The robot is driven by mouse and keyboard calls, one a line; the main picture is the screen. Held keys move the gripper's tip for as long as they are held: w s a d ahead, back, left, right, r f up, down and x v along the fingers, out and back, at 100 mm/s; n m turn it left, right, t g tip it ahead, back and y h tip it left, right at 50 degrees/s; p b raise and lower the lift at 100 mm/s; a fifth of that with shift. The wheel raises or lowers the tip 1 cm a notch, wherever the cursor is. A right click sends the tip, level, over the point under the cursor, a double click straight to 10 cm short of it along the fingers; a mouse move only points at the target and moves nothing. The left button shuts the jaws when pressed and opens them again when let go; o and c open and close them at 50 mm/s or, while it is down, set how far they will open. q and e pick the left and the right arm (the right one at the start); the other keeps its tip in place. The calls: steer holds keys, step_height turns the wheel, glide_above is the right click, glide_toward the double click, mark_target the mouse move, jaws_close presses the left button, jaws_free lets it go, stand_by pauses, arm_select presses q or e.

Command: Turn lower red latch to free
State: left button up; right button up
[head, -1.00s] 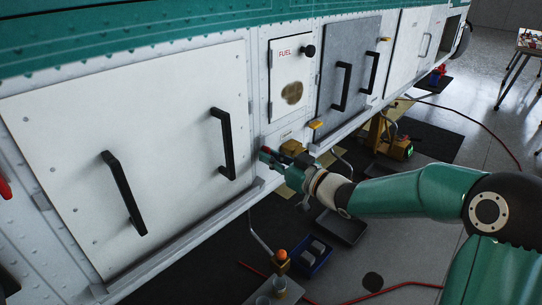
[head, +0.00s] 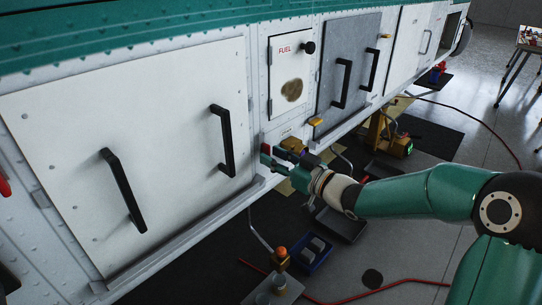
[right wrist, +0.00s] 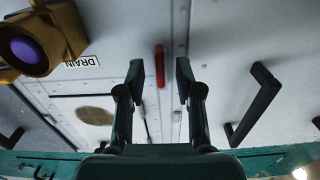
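The lower red latch (head: 265,152) is a short red bar on the white hull at the right edge of the big white panel (head: 70,120). In the right wrist view, the red latch (right wrist: 160,65) stands upright in the picture, in the gap between my fingertips. My right gripper (head: 284,160) is beside the latch, its fingers pointing at the hull. It is open in the right wrist view (right wrist: 159,72), with clear gaps on both sides of the latch; I see no contact. Another red piece (head: 4,188) shows at the far left edge. My left gripper does not show.
A yellow drain fitting (right wrist: 40,40) with a purple centre sits near the DRAIN label (right wrist: 82,61). Black handles (head: 222,143) stick out from the panel. Below are a blue bin (head: 314,256) and a red hose (head: 385,293) on the floor.

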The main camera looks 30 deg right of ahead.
steer(key=v, duration=1)
steer(key=shift+s, duration=0.15)
steer(key=shift+d+f, duration=0.1)
steer(key=shift+f, duration=0.05)
